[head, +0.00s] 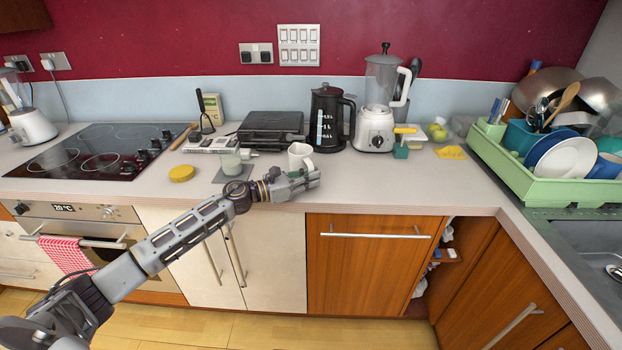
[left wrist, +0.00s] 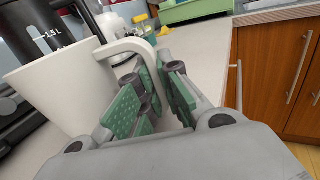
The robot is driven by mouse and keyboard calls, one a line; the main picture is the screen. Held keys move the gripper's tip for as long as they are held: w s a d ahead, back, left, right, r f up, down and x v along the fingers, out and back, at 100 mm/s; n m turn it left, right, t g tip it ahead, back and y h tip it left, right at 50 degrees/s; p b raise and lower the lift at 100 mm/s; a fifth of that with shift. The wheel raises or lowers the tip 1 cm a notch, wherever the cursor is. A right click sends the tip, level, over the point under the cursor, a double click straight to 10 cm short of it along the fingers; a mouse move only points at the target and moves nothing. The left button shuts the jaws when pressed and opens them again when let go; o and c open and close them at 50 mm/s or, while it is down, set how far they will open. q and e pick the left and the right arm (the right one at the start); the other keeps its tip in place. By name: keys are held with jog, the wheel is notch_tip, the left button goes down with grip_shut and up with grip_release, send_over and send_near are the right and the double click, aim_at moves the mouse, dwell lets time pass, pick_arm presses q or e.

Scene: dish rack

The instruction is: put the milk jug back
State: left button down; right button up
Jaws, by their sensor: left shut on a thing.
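The white milk jug (head: 299,153) is near the front of the worktop, in front of the black kettle. Its tapered body (left wrist: 68,88) and looped handle fill the left of the left wrist view. My left gripper (head: 306,180) reaches in from the left at the worktop's front edge. Its green-padded fingers (left wrist: 150,95) are shut on the jug's handle. The jug looks roughly upright in the head view. Its base is hidden behind the gripper, so I cannot tell whether it touches the worktop. My right gripper is in neither view.
A black kettle (head: 328,118) and a blender (head: 377,120) stand behind the jug. A green dish rack (head: 540,188) is at right. The worktop right of the jug is clear.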

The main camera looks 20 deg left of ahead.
pick_arm(q)
jog(key=shift+f, duration=0.1)
jog(key=shift+f+b, duration=0.1)
jog(key=shift+b, duration=0.2)
jog(key=c, duration=1.6)
grip_release()
jog(key=shift+o, duration=0.4)
jog(key=shift+f, duration=0.1)
jog(key=c, duration=0.4)
